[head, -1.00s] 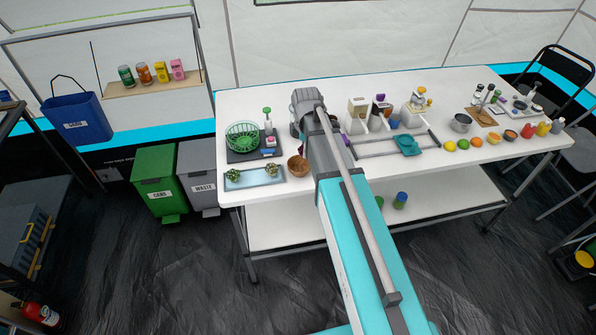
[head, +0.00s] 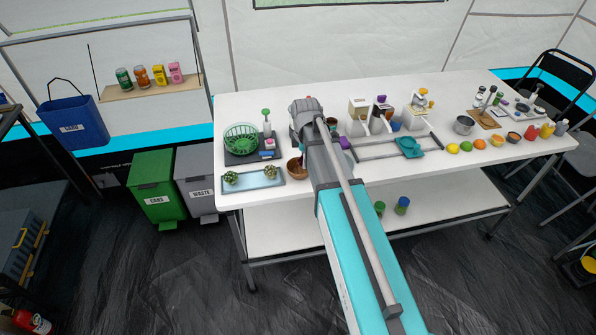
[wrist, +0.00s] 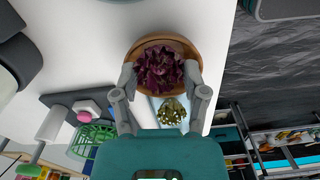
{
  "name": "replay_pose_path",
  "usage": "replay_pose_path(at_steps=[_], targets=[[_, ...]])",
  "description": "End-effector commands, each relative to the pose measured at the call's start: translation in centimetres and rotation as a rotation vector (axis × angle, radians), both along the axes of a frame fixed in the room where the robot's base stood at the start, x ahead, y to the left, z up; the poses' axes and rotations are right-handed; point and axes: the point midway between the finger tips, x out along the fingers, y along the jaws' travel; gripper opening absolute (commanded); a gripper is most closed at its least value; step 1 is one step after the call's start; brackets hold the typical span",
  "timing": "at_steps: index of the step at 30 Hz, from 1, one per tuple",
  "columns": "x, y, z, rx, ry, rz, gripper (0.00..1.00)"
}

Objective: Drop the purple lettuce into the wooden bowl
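The purple lettuce (wrist: 160,68) shows in the wrist view as a dark leafy clump between my two fingers. My gripper (wrist: 160,76) has a finger against each side of it, spread to about its width. The wooden bowl (wrist: 190,47) is directly behind the lettuce, its round rim showing around it. How far the lettuce sits inside the bowl is unclear. In the head view the bowl (head: 295,168) stands near the table's front edge, partly behind my arm. The lettuce and fingertips are hidden there.
A blue tray with two green heads (head: 232,180) lies left of the bowl. A green basket (head: 240,140) stands behind the tray. A metal rack (head: 375,154) with a teal item is right of my arm. Cans and waste bins stand left of the table.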

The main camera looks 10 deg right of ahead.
Motion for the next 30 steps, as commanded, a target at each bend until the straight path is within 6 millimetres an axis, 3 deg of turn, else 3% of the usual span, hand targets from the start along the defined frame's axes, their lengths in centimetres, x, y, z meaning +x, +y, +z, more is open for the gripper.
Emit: replay_pose_path(at_steps=[1, 6, 30], targets=[[0.0, 0.01, 0.0, 0.0, 0.0, 0.0, 0.69], [0.0, 0.03, 0.0, 0.0, 0.0, 0.0, 0.96], [0.0, 0.06, 0.0, 0.0, 0.0, 0.001, 0.96]])
